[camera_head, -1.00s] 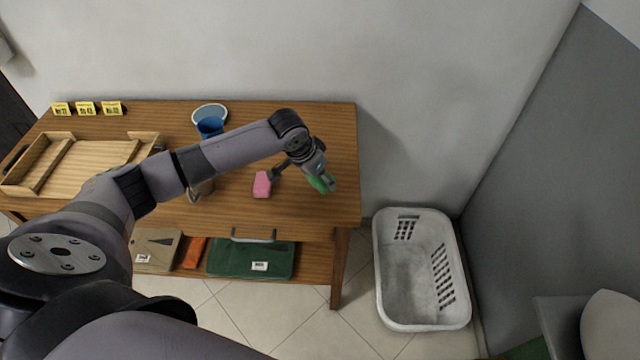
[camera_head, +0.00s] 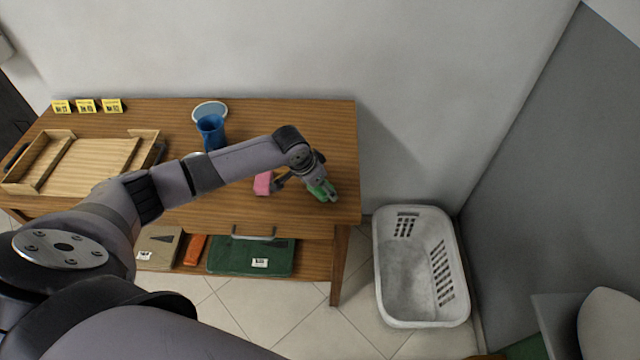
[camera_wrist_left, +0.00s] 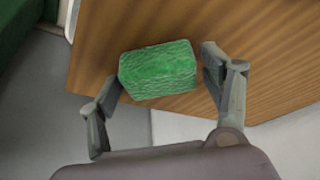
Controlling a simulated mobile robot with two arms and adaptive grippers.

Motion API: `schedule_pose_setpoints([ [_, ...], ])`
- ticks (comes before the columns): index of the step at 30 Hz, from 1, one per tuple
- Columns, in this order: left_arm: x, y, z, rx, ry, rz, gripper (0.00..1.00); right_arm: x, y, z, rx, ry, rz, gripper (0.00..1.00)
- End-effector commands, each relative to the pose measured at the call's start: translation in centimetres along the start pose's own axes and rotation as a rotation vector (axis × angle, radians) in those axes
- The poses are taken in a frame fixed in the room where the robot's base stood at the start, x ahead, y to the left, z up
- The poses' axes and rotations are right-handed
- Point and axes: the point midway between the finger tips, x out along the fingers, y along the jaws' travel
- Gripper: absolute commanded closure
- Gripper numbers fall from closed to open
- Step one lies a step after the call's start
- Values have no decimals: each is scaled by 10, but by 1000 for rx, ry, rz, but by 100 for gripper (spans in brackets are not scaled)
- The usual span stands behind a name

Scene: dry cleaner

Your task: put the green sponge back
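The green sponge (camera_head: 321,191) is at my left gripper (camera_head: 328,191), over the front right part of the wooden table (camera_head: 290,215). In the left wrist view the sponge (camera_wrist_left: 158,70) is a textured green block between the two fingers of the left gripper (camera_wrist_left: 162,72). My right gripper is not in view.
A blue cup (camera_head: 211,132) and a round pale-blue item (camera_head: 209,109) stand behind my arm. A wooden tray (camera_head: 90,158) and yellow tags (camera_head: 86,106) are at left. Folded cloths (camera_head: 250,256) lie on the lower shelf. A white basket (camera_head: 418,310) stands right of the table.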

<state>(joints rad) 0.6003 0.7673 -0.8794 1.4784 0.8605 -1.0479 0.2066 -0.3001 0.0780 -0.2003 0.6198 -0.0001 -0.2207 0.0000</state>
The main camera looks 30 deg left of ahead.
Motion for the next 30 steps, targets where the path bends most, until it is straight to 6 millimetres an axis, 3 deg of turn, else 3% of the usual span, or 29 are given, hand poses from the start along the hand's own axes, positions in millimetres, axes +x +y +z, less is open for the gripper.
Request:
schedule_pose_setpoints([
  [14, -9, -1, -2, 1, 2, 0, 23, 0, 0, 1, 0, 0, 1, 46],
  [30, -108, -1, -2, 1, 3, -1, 23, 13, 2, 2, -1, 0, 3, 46],
])
